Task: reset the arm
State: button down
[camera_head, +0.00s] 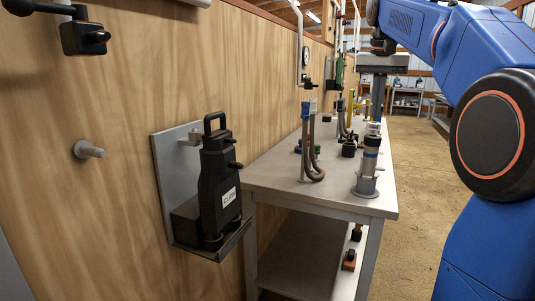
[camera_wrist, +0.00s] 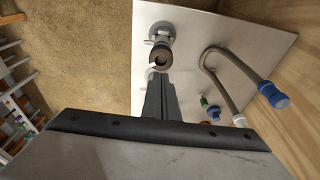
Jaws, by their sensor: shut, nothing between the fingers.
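My blue arm enters from the right in the head view and bends over the workbench. My gripper (camera_head: 378,117) hangs from it, pointing down above the bench. The wrist view shows its two dark fingers (camera_wrist: 161,80) pressed together with nothing between them. Beyond the fingertips in that view is a grey metal cylinder (camera_wrist: 161,36) with a round collar, standing on the bench. I cannot tell the exact gap between the fingertips and the cylinder.
A black handled device (camera_head: 217,185) sits in a grey wall bracket (camera_head: 176,172) on the wooden wall. The bench (camera_head: 270,174) carries a metal cylinder (camera_head: 368,168), bent pipes (camera_head: 306,150) and several small fittings. A wall peg (camera_head: 89,150) sticks out at left. The floor (camera_head: 420,190) right of the bench looks clear.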

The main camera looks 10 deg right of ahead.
jog(key=s+a+f+n+t, duration=0.1)
jog(key=s+a+f, duration=0.4)
jog(key=s+f, duration=0.5)
jog(key=s+a+f+n+t, duration=0.1)
jog(key=s+a+f+n, duration=0.2)
jog(key=s+f, duration=0.7)
jog(key=s+a+f+n+t+y, duration=0.1)
jog(key=s+a+f, duration=0.6)
jog(key=f, duration=0.9)
jog(key=s+n, duration=0.1)
jog(key=s, duration=0.2)
jog(key=shift+a+f+n, duration=0.3)
jog(key=shift+n, duration=0.1)
